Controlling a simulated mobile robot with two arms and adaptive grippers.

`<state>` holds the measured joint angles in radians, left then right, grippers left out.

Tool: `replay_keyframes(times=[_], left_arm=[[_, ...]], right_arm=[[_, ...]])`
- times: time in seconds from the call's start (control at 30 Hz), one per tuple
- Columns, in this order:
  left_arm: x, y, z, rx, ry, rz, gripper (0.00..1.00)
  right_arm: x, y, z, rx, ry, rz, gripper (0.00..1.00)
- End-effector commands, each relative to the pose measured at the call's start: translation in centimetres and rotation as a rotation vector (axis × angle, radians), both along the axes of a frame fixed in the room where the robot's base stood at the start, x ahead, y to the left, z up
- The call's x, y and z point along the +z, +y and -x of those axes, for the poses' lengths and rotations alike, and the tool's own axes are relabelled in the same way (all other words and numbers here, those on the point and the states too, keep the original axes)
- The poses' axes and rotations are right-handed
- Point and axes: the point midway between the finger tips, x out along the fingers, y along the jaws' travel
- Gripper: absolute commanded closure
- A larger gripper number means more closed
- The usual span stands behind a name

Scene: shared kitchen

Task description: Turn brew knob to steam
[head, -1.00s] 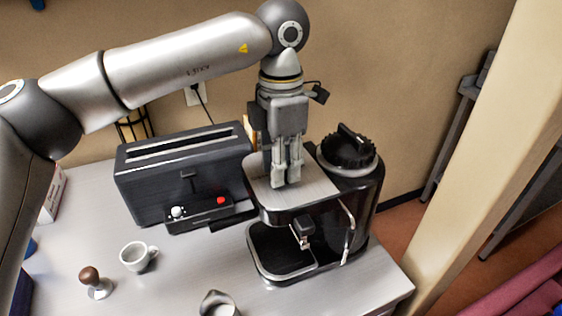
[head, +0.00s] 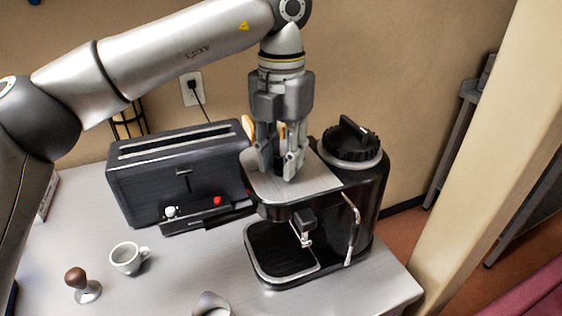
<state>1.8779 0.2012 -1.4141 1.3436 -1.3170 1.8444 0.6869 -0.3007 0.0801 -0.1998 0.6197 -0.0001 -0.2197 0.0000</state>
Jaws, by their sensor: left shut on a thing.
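The black and silver espresso machine (head: 318,178) stands at the right end of the counter. My left gripper (head: 281,172) points down at the left part of its silver top plate. Its fingers are shut on a small dark thing, which I take to be the brew knob (head: 279,161); the fingers hide most of it, so its setting cannot be read. A large black ribbed cap (head: 352,138) with a raised bar sits on the machine's round rear right section, apart from the gripper. The steam wand (head: 353,222) hangs at the front right. My right gripper is not in view.
A dark toaster (head: 178,178) stands close to the machine's left side. A white cup (head: 128,259), a wooden-handled tamper (head: 80,286) and a metal jug (head: 212,305) are in front. A power cord runs from a wall outlet (head: 192,90) behind the toaster.

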Motion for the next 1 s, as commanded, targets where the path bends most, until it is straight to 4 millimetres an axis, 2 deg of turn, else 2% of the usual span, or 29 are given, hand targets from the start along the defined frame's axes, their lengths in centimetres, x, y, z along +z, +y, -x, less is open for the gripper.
replay_keyframes(times=[0.2, 0.43, 1.0], left_arm=[[-0.1, -0.1, 0.0, 0.166, -0.003, 0.001, 0.96], [0.0, -0.1, 0.0, 0.281, -0.002, 0.001, 0.96], [0.1, -0.1, 0.0, 0.344, -0.002, 0.001, 0.96]], right_arm=[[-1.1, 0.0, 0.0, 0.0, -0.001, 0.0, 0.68], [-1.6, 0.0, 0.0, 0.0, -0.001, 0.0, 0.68], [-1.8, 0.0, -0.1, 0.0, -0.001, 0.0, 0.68]])
